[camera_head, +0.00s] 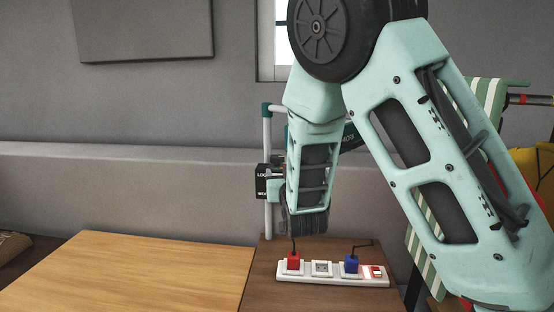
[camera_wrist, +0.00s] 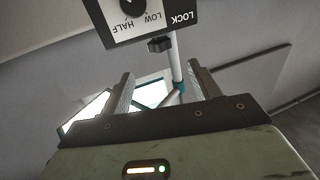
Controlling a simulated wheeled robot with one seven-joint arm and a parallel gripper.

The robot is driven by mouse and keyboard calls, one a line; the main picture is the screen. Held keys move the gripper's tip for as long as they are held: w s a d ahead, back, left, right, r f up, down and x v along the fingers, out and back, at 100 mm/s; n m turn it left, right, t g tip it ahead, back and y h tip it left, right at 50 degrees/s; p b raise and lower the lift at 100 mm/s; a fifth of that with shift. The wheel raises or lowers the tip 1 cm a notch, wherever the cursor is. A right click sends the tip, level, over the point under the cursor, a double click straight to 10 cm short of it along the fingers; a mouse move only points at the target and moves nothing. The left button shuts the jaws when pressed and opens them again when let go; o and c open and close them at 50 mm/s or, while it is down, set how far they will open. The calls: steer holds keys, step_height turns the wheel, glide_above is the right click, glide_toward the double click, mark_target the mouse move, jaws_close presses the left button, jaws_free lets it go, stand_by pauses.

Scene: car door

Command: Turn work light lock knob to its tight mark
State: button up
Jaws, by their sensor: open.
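A small black knob (camera_wrist: 159,44) sits just below the box, beside the pale pole (camera_wrist: 175,62). I cannot tell its mark. My gripper (camera_wrist: 160,70) is open and empty, its fingers spread either side of the knob's line and apart from it. In the head view the box (camera_head: 262,188) shows at the stand, partly hidden by my arm.
A power strip (camera_head: 332,273) with a red plug (camera_head: 293,261) and a blue plug (camera_head: 351,264) lies on the brown tabletop near the stand. A light wooden board (camera_head: 130,275) at left is bare. A green striped chair (camera_head: 425,250) stands at right, behind my arm.

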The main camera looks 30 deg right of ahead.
mark_target(278, 161)
steer(key=p+x, duration=0.2)
steer(key=x, duration=0.8)
steer(key=shift+w+d, duration=0.1)
steer(key=shift+w, duration=0.1)
steer(key=c, duration=1)
